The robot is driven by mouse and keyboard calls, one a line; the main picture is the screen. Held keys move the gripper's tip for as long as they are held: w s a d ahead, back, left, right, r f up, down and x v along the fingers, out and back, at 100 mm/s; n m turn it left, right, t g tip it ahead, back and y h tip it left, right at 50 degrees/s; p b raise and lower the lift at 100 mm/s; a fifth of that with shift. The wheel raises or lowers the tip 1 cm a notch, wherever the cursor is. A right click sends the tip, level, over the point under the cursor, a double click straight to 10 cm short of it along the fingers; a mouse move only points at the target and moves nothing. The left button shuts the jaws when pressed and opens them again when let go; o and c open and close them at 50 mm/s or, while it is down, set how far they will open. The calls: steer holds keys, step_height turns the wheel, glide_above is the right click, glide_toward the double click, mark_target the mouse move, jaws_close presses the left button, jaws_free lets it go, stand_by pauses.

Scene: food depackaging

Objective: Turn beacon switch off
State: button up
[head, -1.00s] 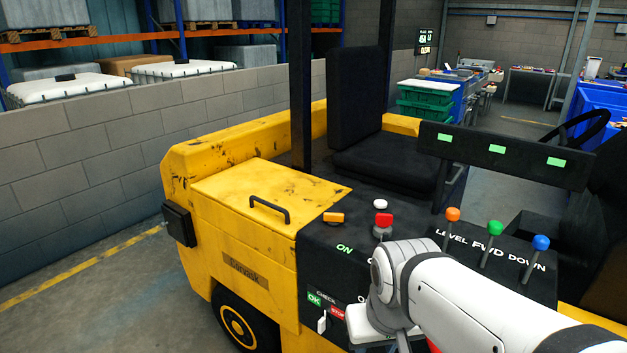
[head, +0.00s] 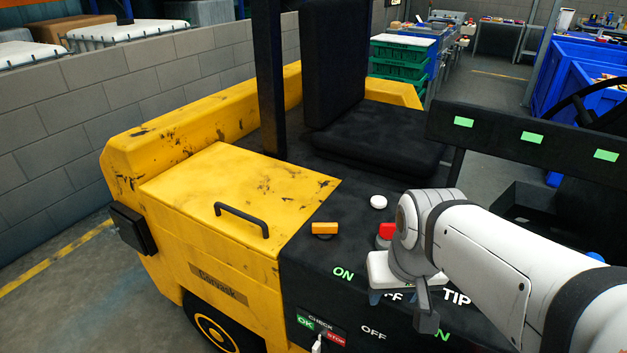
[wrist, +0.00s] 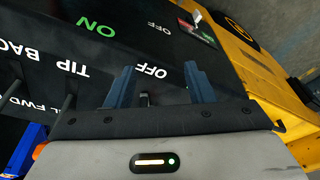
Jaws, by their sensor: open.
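The black control panel (head: 300,290) of the yellow vehicle carries green ON and white OFF labels. An orange switch (head: 324,228) lies above the left ON label, and a red one (head: 387,231) sits partly behind my arm. No label reading beacon is visible, so I cannot tell which switch is the beacon's. In the wrist view, my gripper (wrist: 160,72) is open, its two blue fingers apart over the panel near the OFF labels. A small dark stub (wrist: 145,98) shows between them; I cannot tell whether it is a switch. In the head view my arm hides most of the gripper.
A white knob (head: 378,202) stands behind the red switch. The check panel (head: 318,325) with OK and STOP is at the lower left. A handle (head: 242,218) rises from the yellow cover. A dark bar with green labels (head: 530,137) crosses at the right.

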steer(key=shift+o, duration=1.4)
steer(key=w+r+p, duration=0.1)
steer(key=w, duration=0.1)
steer(key=w+r+p, duration=0.1)
steer(key=shift+w+d+r, duration=0.2)
steer(key=shift+w+r, duration=0.2)
steer(key=o, duration=0.3)
steer(key=w+a+r+g+p, duration=0.1)
steer(key=w+a+r+p, duration=0.1)
steer(key=w, duration=0.4)
steer(key=shift+p, duration=0.3)
steer(key=g+p, duration=0.2)
steer(key=p, duration=0.3)
glide_above(325, 224)
steer(key=shift+s+d+f+m, duration=0.2)
steer(key=shift+f+m, duration=0.1)
steer(key=shift+f, duration=0.3)
steer(key=shift+w+a+f, duration=0.15)
steer(key=shift+w+f, duration=0.05)
steer(key=shift+w, duration=0.05)
steer(key=shift+w+a+f, duration=0.1)
steer(key=shift+f, duration=0.2)
step_height(325, 224, down, 7)
steer(key=shift+f+p, duration=0.15)
steer(key=shift+p, duration=0.7)
